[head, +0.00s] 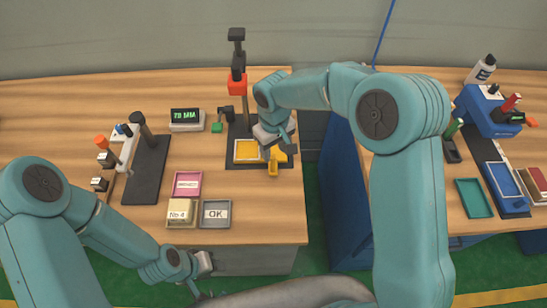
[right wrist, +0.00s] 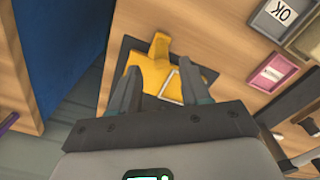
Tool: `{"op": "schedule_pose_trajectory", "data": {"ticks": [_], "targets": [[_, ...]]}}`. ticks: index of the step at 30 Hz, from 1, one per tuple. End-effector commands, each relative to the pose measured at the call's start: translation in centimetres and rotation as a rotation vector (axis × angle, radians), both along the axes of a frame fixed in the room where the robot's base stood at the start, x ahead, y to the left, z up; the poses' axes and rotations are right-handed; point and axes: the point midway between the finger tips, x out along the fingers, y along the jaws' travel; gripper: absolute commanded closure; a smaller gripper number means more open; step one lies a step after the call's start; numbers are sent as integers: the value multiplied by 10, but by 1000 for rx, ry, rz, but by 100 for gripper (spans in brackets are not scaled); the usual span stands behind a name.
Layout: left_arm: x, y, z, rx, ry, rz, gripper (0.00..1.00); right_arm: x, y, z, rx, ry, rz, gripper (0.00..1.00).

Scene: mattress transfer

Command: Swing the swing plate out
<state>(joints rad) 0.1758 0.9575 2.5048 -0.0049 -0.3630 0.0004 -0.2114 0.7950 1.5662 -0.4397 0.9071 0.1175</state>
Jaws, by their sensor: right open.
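The yellow swing plate (head: 273,168) sits at the right edge of a dark base on the middle bench. A tab on it points toward the bench front. A pale-framed yellow square (head: 246,150) lies just left of it. My right gripper (head: 276,147) is over the plate and hides part of it. In the right wrist view its open fingers (right wrist: 167,80) stand on either side of the yellow plate (right wrist: 150,72); I cannot tell whether they touch it. My left gripper (head: 205,264) is low at the bench front, away from the plate; its jaw opening is unclear.
A black post with a red block (head: 237,82) rises behind the base. A display (head: 186,119) stands to the left. Pink (head: 187,184), tan (head: 181,213) and grey OK (head: 215,213) trays lie at the front. A gap separates the right bench.

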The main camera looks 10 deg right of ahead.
Motion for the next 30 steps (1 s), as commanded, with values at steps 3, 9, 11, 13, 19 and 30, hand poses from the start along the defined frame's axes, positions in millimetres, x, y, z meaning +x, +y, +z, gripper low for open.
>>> {"op": "schedule_pose_trajectory", "data": {"ticks": [3,9,11,13,19,30], "targets": [[0,0,6,0,0,0,57,0,1,-26,-1,4,0,54],[0,0,11,0,0,0,57,2,1,-56,1,1,0,54],[0,0,11,0,0,0,57,2,1,-61,1,1,-1,54],[0,0,12,0,0,0,57,3,1,-65,1,0,-1,54],[0,0,11,0,0,0,57,4,1,-66,2,-1,-1,54],[0,0,11,0,0,0,57,4,1,-66,2,-1,0,100]]}}
